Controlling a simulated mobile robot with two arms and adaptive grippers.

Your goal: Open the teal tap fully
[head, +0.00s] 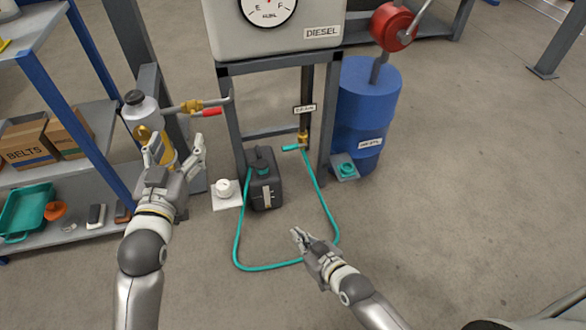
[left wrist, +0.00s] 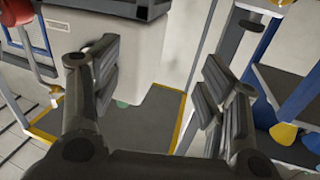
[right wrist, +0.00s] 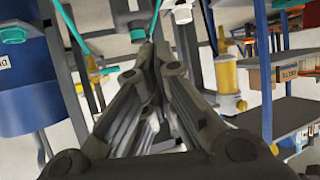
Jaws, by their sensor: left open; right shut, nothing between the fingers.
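The teal tap (head: 291,148) is a small lever on a brass valve (head: 303,138) under the drain label, below the diesel tank. In the head view its lever points left, roughly level. My right gripper (head: 299,236) is shut and empty, nearer to me and lower in the picture than the tap, apart from it. It also shows shut in the right wrist view (right wrist: 158,55). My left gripper (head: 177,148) is open and empty, far left of the tap, in front of a grey-and-yellow cylinder. It also shows open in the left wrist view (left wrist: 160,78).
A teal hose (head: 237,235) loops over the floor between tap and dark jerrycan (head: 265,187). A red-handled valve (head: 208,112) is by my left gripper. The blue drum (head: 368,105) stands right of the tank frame (head: 235,125). Shelves (head: 90,120) stand left.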

